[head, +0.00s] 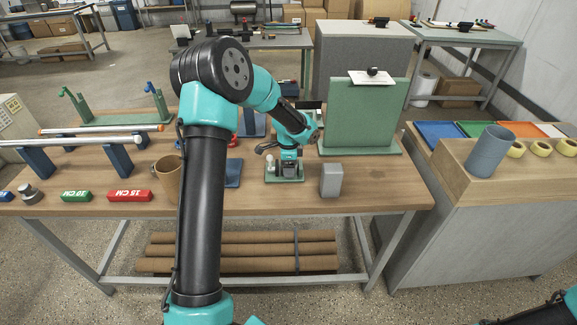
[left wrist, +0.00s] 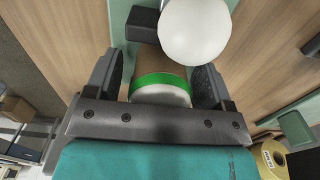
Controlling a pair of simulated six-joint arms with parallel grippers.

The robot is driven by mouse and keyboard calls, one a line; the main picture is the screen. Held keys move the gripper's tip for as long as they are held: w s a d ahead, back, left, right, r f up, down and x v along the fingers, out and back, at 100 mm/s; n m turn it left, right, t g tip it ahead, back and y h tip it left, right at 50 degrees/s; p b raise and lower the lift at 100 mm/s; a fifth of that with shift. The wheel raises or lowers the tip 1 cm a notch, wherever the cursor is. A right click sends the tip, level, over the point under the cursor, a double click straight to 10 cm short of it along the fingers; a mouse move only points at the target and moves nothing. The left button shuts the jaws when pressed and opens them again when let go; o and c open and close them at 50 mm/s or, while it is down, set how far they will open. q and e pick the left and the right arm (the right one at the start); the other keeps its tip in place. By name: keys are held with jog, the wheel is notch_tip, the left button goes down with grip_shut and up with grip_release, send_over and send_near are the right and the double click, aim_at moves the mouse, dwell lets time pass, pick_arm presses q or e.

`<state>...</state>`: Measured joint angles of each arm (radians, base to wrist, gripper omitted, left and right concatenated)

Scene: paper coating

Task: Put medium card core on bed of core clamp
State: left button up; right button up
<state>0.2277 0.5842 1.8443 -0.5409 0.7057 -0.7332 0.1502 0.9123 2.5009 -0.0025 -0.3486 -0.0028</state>
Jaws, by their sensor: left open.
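The core clamp (head: 284,180) is a small green base with a white ball knob (head: 269,160), near the table's front edge. My left gripper (head: 289,160) points down over it. In the left wrist view, a brown card core with a green band (left wrist: 160,79) lies between the two open fingers (left wrist: 160,70), with a gap on either side. The white ball (left wrist: 195,30) and a dark block (left wrist: 145,25) of the clamp are just beyond it. In the head view the gripper largely hides the core; whether it touches the bed cannot be told. My right gripper is out of view.
A grey block (head: 331,180) stands just right of the clamp, and a tall green panel (head: 362,115) behind it. A brown card tube (head: 167,180) stands left of my arm. Green and red length blocks (head: 76,195) lie at the front left. Clear tabletop lies right of the grey block.

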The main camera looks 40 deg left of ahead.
pick_arm(q)
notch_tip(320, 180, up, 12)
jog(key=shift+f, duration=0.15)
dwell(0.3)
dwell(0.4)
